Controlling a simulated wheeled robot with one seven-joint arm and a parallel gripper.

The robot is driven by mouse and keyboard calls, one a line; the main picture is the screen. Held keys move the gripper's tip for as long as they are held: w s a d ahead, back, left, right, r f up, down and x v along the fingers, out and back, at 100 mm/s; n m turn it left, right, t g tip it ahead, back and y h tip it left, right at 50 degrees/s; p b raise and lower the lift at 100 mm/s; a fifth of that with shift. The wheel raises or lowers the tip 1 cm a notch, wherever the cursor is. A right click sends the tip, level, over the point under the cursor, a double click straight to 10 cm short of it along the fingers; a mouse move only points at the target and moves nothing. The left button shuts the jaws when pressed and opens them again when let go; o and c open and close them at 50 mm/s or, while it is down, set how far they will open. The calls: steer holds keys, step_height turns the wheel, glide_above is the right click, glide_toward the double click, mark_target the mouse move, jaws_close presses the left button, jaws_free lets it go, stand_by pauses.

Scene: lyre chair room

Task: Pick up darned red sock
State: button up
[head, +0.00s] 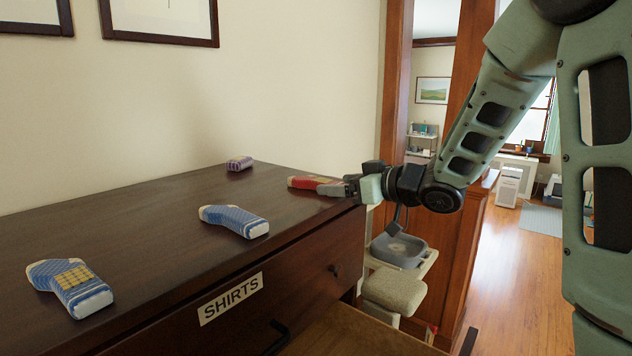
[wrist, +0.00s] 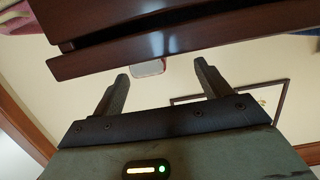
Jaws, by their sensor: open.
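Most of the sock is hidden there.
A blue sock (head: 234,221) and a blue sock with a yellow patch (head: 72,286) lie on the dresser, left of the red one. A small purple bundle (head: 239,163) lies near the wall. An open drawer (head: 350,335) sticks out below. A wooden post (head: 393,100) stands behind my gripper.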

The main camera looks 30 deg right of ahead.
mark_target(332, 183)
steer(key=shift+w+a+p, duration=0.2)
steer(key=shift+w+p, duration=0.25)
steer(key=shift+w, duration=0.1)
steer(key=p+x, duration=0.2)
steer(key=x, duration=0.2)
steer(key=shift+w+d+f, duration=0.1)
steer(key=shift+d+f, duration=0.05)
steer(key=c, duration=1.1)
